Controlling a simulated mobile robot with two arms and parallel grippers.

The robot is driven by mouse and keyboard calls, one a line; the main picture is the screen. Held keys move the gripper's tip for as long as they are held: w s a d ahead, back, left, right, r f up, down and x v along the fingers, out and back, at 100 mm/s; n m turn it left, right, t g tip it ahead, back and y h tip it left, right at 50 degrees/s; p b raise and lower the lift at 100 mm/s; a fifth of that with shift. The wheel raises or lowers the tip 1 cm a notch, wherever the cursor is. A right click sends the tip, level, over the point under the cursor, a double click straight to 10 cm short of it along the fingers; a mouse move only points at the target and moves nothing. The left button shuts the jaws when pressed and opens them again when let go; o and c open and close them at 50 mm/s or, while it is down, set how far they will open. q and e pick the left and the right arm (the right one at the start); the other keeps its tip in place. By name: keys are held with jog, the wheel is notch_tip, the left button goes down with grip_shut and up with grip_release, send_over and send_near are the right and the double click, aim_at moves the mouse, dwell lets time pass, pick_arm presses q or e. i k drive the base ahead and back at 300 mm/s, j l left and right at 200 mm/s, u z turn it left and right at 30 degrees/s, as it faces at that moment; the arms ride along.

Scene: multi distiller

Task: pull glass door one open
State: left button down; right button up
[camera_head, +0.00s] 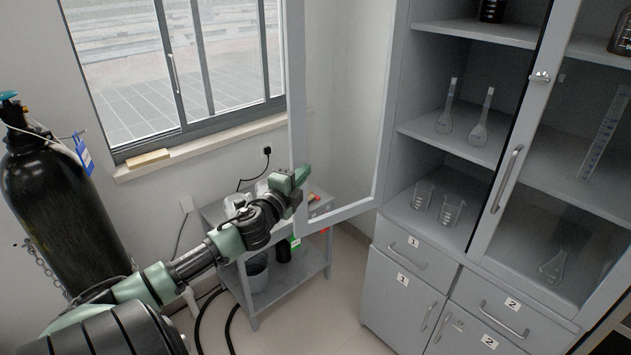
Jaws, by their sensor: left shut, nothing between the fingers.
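Glass door one (296,85) is the left door of the grey cabinet. It stands swung wide open to the left, its pane clear within a grey frame, and the shelves behind it are exposed. My left gripper (301,176) is shut and empty at the lower part of the door's free edge, overlapping it in the picture. I cannot tell whether it touches the door. The handle of door one is not visible. The second glass door (508,180), at the right, is closed, with a handle and a lock. My right gripper is not in view.
Flasks (447,115) and beakers (423,195) stand on the open cabinet's shelves. A small grey cart (300,275) with items stands below my left arm. A black gas cylinder (65,195) is at the left, beside the window (150,75). Numbered drawers (413,253) sit below the shelves.

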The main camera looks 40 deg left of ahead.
aim_at(343, 59)
jog(key=k+l, duration=0.1)
jog(key=j, duration=0.75)
jog(key=k+j, duration=0.15)
jog(key=j, duration=0.6)
